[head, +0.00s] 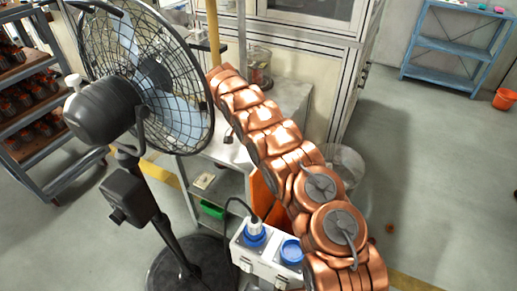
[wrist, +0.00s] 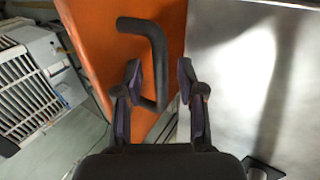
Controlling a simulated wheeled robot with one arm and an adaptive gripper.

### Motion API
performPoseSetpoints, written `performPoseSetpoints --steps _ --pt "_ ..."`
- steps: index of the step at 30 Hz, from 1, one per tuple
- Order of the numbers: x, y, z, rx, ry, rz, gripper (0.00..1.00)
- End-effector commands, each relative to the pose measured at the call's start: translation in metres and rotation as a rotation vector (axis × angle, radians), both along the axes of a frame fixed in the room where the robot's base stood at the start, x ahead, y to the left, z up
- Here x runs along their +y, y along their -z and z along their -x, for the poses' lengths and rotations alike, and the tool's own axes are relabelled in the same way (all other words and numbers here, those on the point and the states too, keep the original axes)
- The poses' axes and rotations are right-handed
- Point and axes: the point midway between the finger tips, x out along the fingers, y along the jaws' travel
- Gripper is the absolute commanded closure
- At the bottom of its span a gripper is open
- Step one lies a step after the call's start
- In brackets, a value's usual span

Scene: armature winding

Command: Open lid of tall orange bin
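An orange panel (wrist: 95,35), apparently the tall orange bin, fills the upper middle of the wrist view. A black bent handle (wrist: 157,45) stands out from it. My gripper (wrist: 159,82) is open, its two dark fingers on either side of the handle's lower stretch. I see a gap at the right finger; the left finger overlaps the handle's lower end, and I cannot tell whether they touch. In the head view, a strip of orange (head: 262,205) shows, mostly hidden behind a copper-coloured segmented shape. My gripper is not visible there.
A grey metal surface (wrist: 238,70) lies right of the bin, and a white slatted unit (wrist: 30,90) lies left. In the head view, a black fan (head: 150,75), a white socket box (head: 265,262) and a shelf rack (head: 30,100) stand around. Floor at right is mostly free.

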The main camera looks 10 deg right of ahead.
Motion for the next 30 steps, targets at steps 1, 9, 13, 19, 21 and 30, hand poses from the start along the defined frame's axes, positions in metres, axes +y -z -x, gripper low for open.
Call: performPoseSetpoints --steps 1,9,13,19,21,30 --pt "0.000 0.000 0.000 0.001 0.000 -0.001 0.61" --pt "0.000 0.001 0.000 0.002 0.000 -0.001 0.61" --pt "0.000 0.002 0.001 0.001 0.000 -0.002 0.61" --pt "-0.005 0.002 0.003 -0.010 0.004 -0.011 0.61" --pt "-0.008 0.002 0.005 -0.013 0.006 -0.017 0.61" --pt "-0.021 0.001 0.012 -0.040 0.012 -0.044 0.61"
